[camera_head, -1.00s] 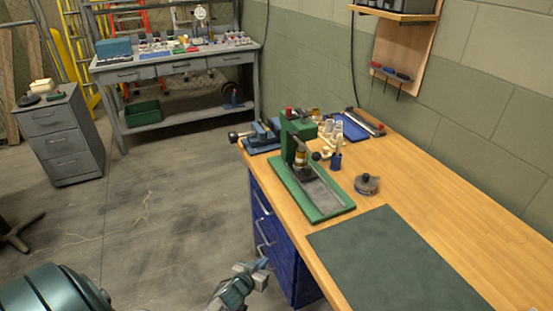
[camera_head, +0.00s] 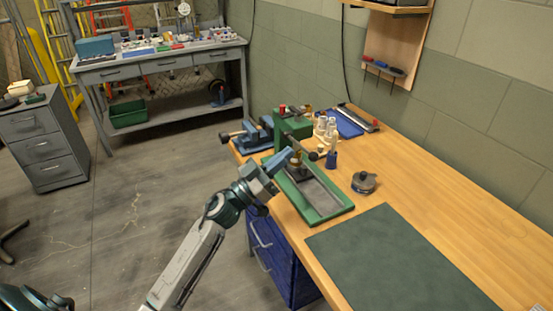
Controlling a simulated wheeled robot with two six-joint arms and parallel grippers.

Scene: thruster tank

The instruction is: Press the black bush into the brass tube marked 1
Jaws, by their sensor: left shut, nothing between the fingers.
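A green arbor press (camera_head: 316,202) stands on the wooden bench, its lever ending in a dark knob (camera_head: 313,156). A small brass piece (camera_head: 297,160) sits under the press head, partly covered by my gripper. I cannot read a mark on it, and I cannot make out a black bush for certain. My left gripper (camera_head: 283,156) is shut and empty, with its blue-grey fingertips in front of the press head, close to the lever. I cannot tell whether it touches the press. My right gripper is not in view.
A blue vise (camera_head: 251,137) is left of the press. Small white bottles (camera_head: 326,127) and a dark blue holder (camera_head: 331,160) stand to its right, near a round grey metal item (camera_head: 364,182). A dark green mat (camera_head: 398,262) lies empty in front. The bench at right is clear.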

